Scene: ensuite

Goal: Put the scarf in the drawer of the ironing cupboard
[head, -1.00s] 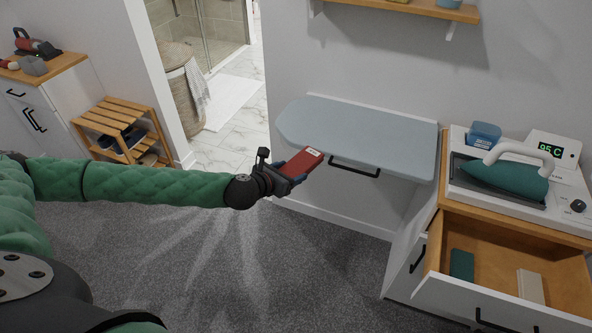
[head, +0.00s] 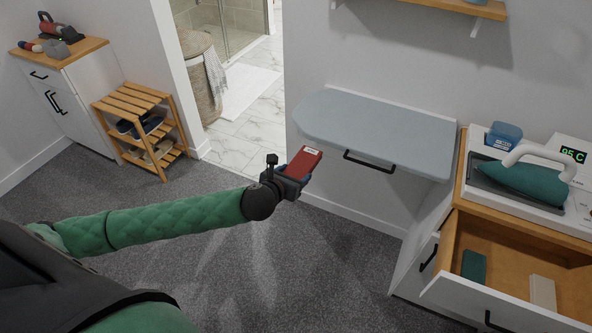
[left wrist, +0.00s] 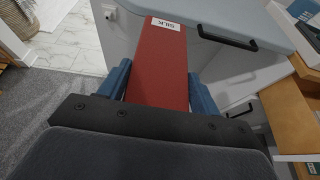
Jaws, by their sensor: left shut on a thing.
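The scarf is a red folded block (head: 304,161) with a white label. In the left wrist view the scarf (left wrist: 160,62) lies between both blue fingers and its label reads SILK. My left gripper (head: 291,182) is shut on it and holds it in the air, left of the fold-down ironing board. The ironing cupboard (head: 418,240) is at the right. Its drawer (head: 513,246) is pulled open, apart from the gripper and to its right. A dark green block (head: 474,266) and a beige block (head: 543,292) lie in it. My right gripper is not in view.
The pale blue ironing board (head: 380,128) juts from the wall between gripper and cupboard. A teal iron (head: 524,180) and a blue box (head: 503,136) stand on the cupboard top. A wooden shoe rack (head: 142,125) is at the left. The carpet in front is clear.

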